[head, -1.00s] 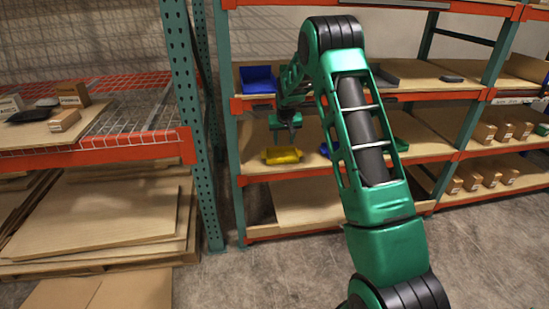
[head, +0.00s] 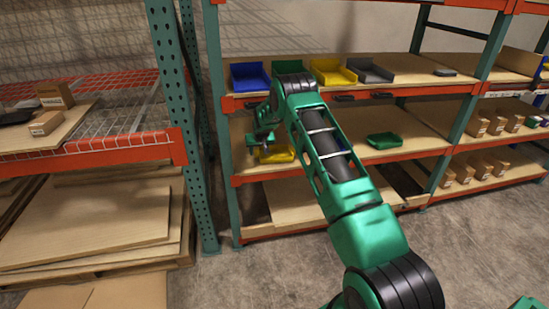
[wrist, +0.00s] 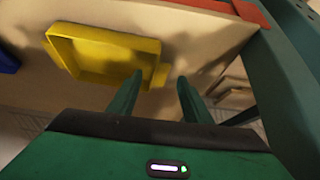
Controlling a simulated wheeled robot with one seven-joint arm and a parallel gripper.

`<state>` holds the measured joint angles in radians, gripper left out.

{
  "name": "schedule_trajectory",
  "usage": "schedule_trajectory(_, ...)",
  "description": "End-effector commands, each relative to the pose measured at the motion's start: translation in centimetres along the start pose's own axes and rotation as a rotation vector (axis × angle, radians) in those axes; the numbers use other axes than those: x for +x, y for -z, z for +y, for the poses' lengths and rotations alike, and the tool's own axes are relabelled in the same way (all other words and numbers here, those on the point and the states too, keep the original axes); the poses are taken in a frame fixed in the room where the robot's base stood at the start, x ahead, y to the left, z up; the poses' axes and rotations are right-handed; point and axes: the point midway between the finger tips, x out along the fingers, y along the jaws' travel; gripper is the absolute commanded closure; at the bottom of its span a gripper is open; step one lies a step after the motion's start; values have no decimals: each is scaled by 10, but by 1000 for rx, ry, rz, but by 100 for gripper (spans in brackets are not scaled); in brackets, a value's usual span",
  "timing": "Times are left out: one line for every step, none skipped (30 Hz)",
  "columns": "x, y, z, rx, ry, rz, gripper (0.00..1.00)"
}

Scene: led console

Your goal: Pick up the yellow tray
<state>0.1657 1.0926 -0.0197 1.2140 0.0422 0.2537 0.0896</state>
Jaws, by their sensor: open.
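A yellow tray (head: 277,154) sits on the middle shelf, partly hidden by my arm. In the wrist view the yellow tray (wrist: 105,52) is at the upper left, its hollow side facing the camera and a small tab at its right end. My gripper (wrist: 161,78) is open, with its two fingers apart and empty. The left fingertip overlaps the tab's edge in the picture; I cannot tell whether they touch. In the head view my gripper (head: 257,151) is at the tray's left end. A second yellow tray (head: 332,72) stands on the upper shelf.
A blue tray (head: 250,77) and a grey tray (head: 370,71) are on the upper shelf. A green tray (head: 384,141) lies farther right on the middle shelf. A green rack post (head: 222,130) and an orange beam (wrist: 255,12) stand close to my gripper.

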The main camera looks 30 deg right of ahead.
Motion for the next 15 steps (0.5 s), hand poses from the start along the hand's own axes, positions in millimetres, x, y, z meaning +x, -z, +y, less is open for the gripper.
schedule_trajectory(7,-1,-1,-1,1,-2,55)
schedule_trajectory(10,0,-1,-1,1,-2,55)
schedule_trajectory(16,0,-1,-1,1,-2,55)
schedule_trajectory(20,1,-1,-1,1,-2,55)
schedule_trajectory(23,2,-1,-1,1,-1,55)
schedule_trajectory(28,2,-1,-1,1,-1,55)
schedule_trajectory(31,2,-1,-1,1,-2,55)
schedule_trajectory(34,3,-1,-1,1,-1,55)
schedule_trajectory(37,2,-2,-2,1,-2,55)
schedule_trajectory(40,2,-2,-2,1,-2,55)
schedule_trajectory(42,2,-2,-2,1,-2,55)
schedule_trajectory(43,2,-2,-2,1,-2,55)
schedule_trajectory(44,3,-2,-2,1,-1,55)
schedule_trajectory(45,3,-2,-2,1,-1,55)
schedule_trajectory(45,3,-2,-2,1,-1,55)
